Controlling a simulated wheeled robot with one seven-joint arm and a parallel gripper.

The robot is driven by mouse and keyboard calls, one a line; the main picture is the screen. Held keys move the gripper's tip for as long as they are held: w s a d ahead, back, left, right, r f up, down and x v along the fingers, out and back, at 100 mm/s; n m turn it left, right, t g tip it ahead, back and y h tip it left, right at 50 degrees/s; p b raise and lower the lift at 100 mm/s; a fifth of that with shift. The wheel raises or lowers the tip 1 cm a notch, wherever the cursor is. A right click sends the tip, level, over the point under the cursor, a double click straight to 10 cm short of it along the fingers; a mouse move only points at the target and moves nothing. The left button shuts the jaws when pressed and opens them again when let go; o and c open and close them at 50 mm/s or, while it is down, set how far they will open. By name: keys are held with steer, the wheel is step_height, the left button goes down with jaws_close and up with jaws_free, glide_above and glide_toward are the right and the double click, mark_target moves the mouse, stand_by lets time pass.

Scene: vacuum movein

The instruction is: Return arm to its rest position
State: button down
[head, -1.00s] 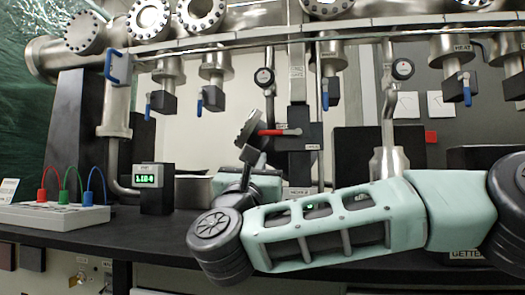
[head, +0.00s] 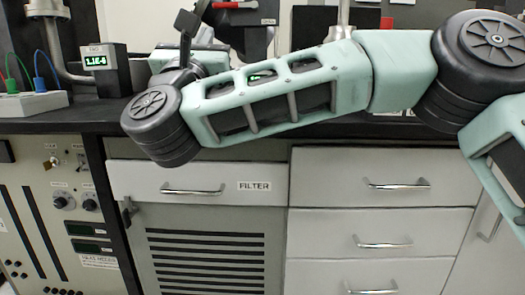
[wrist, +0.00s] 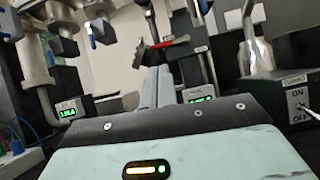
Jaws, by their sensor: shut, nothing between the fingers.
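My arm (head: 285,95), mint green with black joints, stretches across the head view from right to left, in front of the black bench top. My gripper is at its far end, beyond the wrist joint, and is partly hidden there. In the wrist view my gripper's grey fingers (wrist: 158,80) stand close together and hold nothing. Behind their tips is a valve with a red handle (wrist: 168,43), which also shows at the top of the head view (head: 234,4). I cannot tell how far apart the fingers and valve are.
A small green-lit display (head: 98,58) and a grey box with coloured plugs (head: 30,104) stand on the bench (head: 75,122) at left. A TURBO switch box (wrist: 290,95) is at right.

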steer(key=s+a+f+n+g+y, duration=0.25)
steer(key=s+a+n+y, duration=0.2)
steer(key=n+y, duration=0.45)
steer(key=s+a+f+n+g+y, duration=0.25)
steer(key=a+n+g+y, duration=0.35)
steer(key=n, duration=0.5)
steer(key=s+d+f+n+g, duration=0.1)
steer(key=s+f+n+g, duration=0.3)
steer(key=f+n, duration=0.3)
steer(key=s+d+f+n+g, duration=0.1)
steer(key=s+f+n+g, duration=0.25)
steer(key=f+n, duration=0.4)
steer(key=s+d+f+n+g+h, duration=0.2)
steer(key=s+d+f+n+h, duration=0.15)
steer(key=d+f, duration=0.35)
steer(key=s+d+f+n+g+h, duration=0.25)
steer(key=d+f+n+h, duration=0.2)
steer(key=d, duration=0.55)
steer(key=s+d+f+n+g+h, duration=0.15)
steer(key=s+d, duration=0.25)
steer(key=d, duration=0.4)
steer(key=s+d+f+n+g+h, duration=0.1)
steer(key=s+d+f+g+h, duration=0.2)
steer(key=s+d, duration=0.35)
step_height(320, 180, up, 38)
steer(key=w+d+p, duration=0.1)
steer(key=w+p, duration=0.1)
steer(key=p, duration=3.6)
steer(key=shift+d+p, duration=0.15)
steer(key=shift+p, duration=0.25)
